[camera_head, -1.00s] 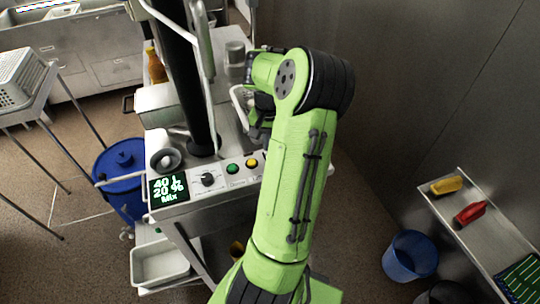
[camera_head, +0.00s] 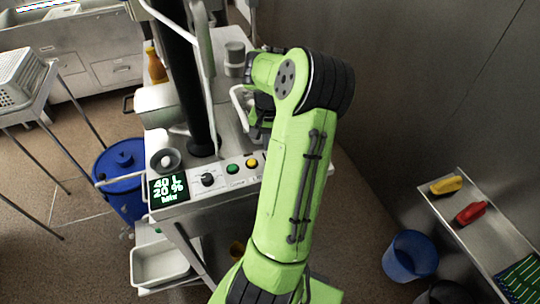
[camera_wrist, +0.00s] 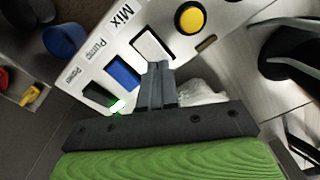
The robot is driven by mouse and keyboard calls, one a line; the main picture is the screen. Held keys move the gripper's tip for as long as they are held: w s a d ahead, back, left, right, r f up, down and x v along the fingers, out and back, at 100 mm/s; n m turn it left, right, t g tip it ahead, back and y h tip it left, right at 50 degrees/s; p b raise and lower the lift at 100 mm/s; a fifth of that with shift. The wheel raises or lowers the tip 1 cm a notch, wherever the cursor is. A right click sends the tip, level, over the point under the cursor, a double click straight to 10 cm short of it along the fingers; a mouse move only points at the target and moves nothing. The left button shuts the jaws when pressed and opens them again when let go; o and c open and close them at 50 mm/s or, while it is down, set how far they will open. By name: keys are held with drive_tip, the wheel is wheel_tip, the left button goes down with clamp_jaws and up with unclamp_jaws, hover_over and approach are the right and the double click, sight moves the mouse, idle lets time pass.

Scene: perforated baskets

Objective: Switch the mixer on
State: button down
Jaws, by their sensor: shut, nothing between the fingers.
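The mixer's control panel (camera_head: 222,183) is in the head view, with a lit display (camera_head: 168,188) reading 40 L and 20 % above a blurred third line. In the wrist view, the white switch (camera_wrist: 153,45) lies by the MIX label, the blue switch (camera_wrist: 124,74) by Pump, and a green-lit switch (camera_wrist: 116,105) by Power. My gripper (camera_wrist: 158,68) is shut and empty, its tips at the lower edge of the white switch, beside the blue one. I cannot tell whether they touch. In the head view my arm hides the gripper and these switches.
A black knob (camera_head: 208,180), a green button (camera_head: 232,169) and a yellow button (camera_head: 252,164) sit on the panel's front. A dark column (camera_head: 195,90) rises behind it. A blue lidded barrel (camera_head: 122,170) stands left; a shelf with brushes (camera_head: 470,213) is at right.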

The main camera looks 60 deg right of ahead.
drive_tip(key=shift+f+b, duration=0.75)
drive_tip(key=shift+f, duration=0.25)
idle(0.6)
wheel_tip(320, 180, up, 7)
drive_tip(key=p, duration=0.6)
drive_tip(key=shift+r, duration=0.15)
idle(0.3)
